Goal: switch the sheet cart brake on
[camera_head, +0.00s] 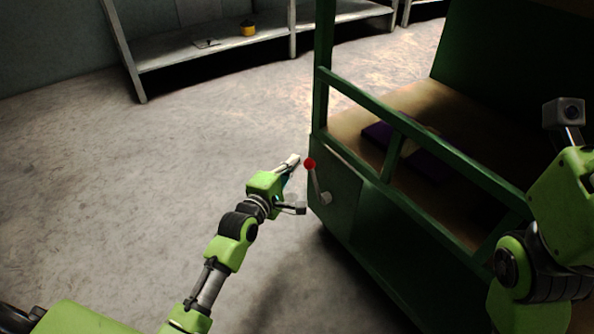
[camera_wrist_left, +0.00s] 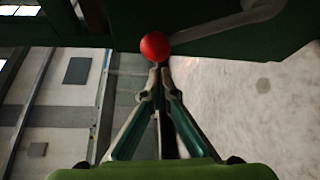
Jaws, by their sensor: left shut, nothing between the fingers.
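The green sheet cart (camera_head: 345,200) stands right of centre in the head view. On its near end panel is the brake lever, a grey rod (camera_head: 317,185) with a red ball knob (camera_head: 310,164), pointing up and slightly left from its pivot. My left gripper (camera_head: 290,172) is just left of the knob. In the left wrist view the knob (camera_wrist_left: 155,46) sits right ahead of the shut, empty fingertips (camera_wrist_left: 160,70); I cannot tell whether they touch it. The lever rod (camera_wrist_left: 225,27) runs right from the knob. My right gripper is not visible; only my right arm shows.
A purple item (camera_head: 425,163) lies on the cart's brown deck (camera_head: 410,105) behind green rails. A grey shelf (camera_head: 215,50) with a yellow object (camera_head: 248,29) stands at the back wall. The concrete floor (camera_head: 120,190) left of the cart is clear.

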